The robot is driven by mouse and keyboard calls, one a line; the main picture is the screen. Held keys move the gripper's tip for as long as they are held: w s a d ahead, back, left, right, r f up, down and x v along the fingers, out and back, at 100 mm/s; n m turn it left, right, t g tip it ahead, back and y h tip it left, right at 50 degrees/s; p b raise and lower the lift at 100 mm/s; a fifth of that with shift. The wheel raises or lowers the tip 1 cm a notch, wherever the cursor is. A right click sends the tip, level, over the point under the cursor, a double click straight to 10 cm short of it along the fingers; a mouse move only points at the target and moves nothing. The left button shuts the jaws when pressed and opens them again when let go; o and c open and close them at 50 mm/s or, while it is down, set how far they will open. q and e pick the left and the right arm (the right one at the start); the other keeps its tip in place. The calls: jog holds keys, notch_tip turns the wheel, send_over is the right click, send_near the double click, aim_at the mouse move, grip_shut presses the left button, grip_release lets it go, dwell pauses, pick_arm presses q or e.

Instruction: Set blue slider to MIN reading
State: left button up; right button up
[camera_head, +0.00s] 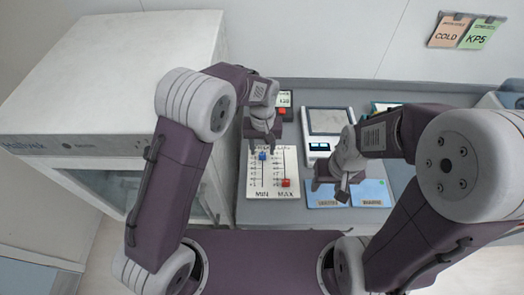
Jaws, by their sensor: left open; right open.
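The white slider panel (273,192) lies on the grey counter, with two vertical tracks and printed scale marks. The blue slider (262,156) is near the top of the left track, above the word MIN. The red slider (286,183) is near the bottom of the right track, above the word MAX. My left gripper (263,148) is open over the panel's top, its fingertips on either side of the blue slider; I cannot tell if they touch it. My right gripper (330,188) is open and empty, right of the panel, over the blue cards.
A white scale-like device (328,122) stands behind my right gripper. A small display showing a number (285,98) is behind the panel. Blue labelled cards (372,194) lie on the counter (290,221). A large white cabinet (105,85) rises at the left.

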aim_at(262, 156)
pick_arm(q)
notch_tip(262, 156, down, 2)
jog(key=shift+w+f, duration=0.15)
jog(key=shift+f, duration=0.1)
jog(key=shift+s+f, duration=0.15)
jog(key=shift+s, duration=0.05)
grip_shut()
jog(key=shift+w, duration=0.1)
dwell(1.0)
